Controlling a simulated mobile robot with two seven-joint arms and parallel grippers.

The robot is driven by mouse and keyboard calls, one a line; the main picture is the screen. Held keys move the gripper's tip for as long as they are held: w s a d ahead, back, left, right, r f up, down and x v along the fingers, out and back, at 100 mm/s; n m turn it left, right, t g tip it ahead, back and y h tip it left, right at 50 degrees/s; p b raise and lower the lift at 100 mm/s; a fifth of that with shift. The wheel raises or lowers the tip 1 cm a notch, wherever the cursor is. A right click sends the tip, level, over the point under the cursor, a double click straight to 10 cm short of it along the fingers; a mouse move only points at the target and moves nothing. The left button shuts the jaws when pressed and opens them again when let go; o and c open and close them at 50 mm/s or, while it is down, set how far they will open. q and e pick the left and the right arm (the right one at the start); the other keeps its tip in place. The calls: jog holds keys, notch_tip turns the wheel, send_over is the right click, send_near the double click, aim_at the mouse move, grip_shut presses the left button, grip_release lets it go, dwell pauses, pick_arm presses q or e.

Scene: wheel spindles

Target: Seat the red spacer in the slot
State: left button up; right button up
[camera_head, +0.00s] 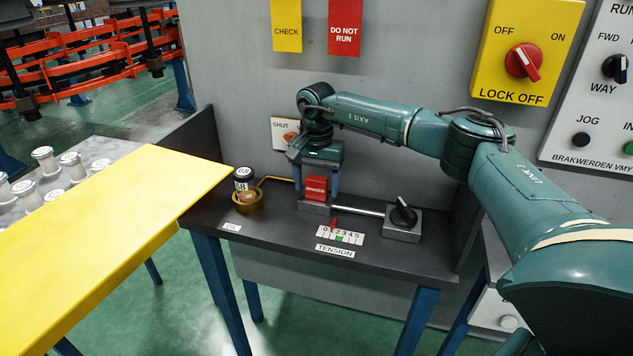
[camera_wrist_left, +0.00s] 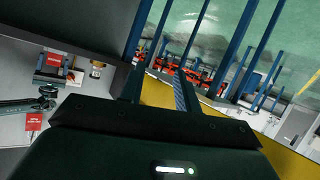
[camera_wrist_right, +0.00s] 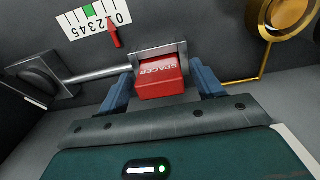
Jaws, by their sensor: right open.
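The red spacer (camera_head: 316,188) stands at the grey slot block (camera_head: 314,208) on the dark shelf. It also shows in the right wrist view (camera_wrist_right: 161,80), with the metal slot block (camera_wrist_right: 160,49) just beyond it. How deep it sits in the slot cannot be told. My right gripper (camera_head: 315,187) points down over the spacer, open, with one blue finger on each side. In the right wrist view, gaps show between the spacer and both fingers. My left gripper (camera_wrist_left: 157,92) shows only in its own wrist view, with its fingers apart and nothing between them.
A rod joins the slot block to a black knob (camera_head: 404,213) on the right. A tension scale (camera_head: 340,234) lies in front. A brass cup (camera_head: 248,202) with a jar (camera_head: 243,180) stands left. A yellow panel (camera_head: 110,235) covers the near left. The grey wall rises behind.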

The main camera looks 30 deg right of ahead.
notch_tip(320, 180, up, 12)
jog(key=shift+r, duration=0.15)
dwell(0.4)
dwell(0.3)
